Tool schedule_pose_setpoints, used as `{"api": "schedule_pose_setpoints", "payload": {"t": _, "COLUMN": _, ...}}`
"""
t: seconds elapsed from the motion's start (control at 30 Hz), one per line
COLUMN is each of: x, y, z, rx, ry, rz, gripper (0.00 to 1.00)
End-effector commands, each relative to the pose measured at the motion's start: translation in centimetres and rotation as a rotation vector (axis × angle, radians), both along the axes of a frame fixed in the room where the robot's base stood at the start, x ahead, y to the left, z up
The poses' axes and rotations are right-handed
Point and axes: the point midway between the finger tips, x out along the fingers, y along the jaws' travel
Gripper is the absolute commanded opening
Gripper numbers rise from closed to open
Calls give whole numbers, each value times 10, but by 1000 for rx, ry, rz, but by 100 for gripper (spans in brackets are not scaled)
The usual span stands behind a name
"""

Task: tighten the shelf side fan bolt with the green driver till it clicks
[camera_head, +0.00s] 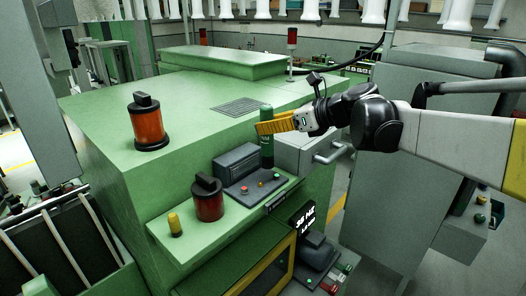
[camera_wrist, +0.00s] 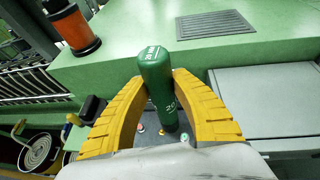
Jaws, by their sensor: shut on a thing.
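My gripper (camera_head: 262,128) has yellow ribbed fingers and is shut on the green driver (camera_head: 267,150). The driver is a green cylinder with white print, held upright above the small control panel on the green machine's ledge. In the wrist view the driver (camera_wrist: 157,80) stands between the two curved yellow fingers (camera_wrist: 158,110). I cannot make out a fan or a bolt in either view.
The large green machine (camera_head: 190,95) fills the middle, with a vent grille (camera_head: 237,107) on top. Two red-orange lamps with dark caps, one on top (camera_head: 148,125) and one on the ledge (camera_head: 207,200), stand to the left. A yellow knob (camera_head: 174,224) sits at the ledge's left end.

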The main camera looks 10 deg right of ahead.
Motion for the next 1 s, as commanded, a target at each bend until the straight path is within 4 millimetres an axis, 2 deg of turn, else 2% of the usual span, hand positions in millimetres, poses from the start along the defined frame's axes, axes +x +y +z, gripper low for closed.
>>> {"api": "schedule_pose_setpoints", "payload": {"t": 0.03, "x": -8, "y": 19, "z": 3, "rx": -3, "ry": 2, "rz": -27, "gripper": 0}}
{"api": "schedule_pose_setpoints", "payload": {"t": 0.1, "x": -16, "y": 36, "z": 5, "rx": -4, "ry": 0, "rz": -81, "gripper": 0}}
{"api": "schedule_pose_setpoints", "payload": {"t": 0.2, "x": -27, "y": 55, "z": 9, "rx": 1, "ry": -10, "rz": -147, "gripper": 0}}
{"api": "schedule_pose_setpoints", "payload": {"t": 0.3, "x": -36, "y": 65, "z": 12, "rx": 9, "ry": -25, "rz": -192, "gripper": 0}}
{"api": "schedule_pose_setpoints", "payload": {"t": 0.73, "x": -40, "y": 69, "z": 15, "rx": 17, "ry": -38, "rz": -221, "gripper": 0}}
{"api": "schedule_pose_setpoints", "payload": {"t": 1.0, "x": -40, "y": 69, "z": -5, "rx": 16, "ry": -37, "rz": -219, "gripper": 0}}
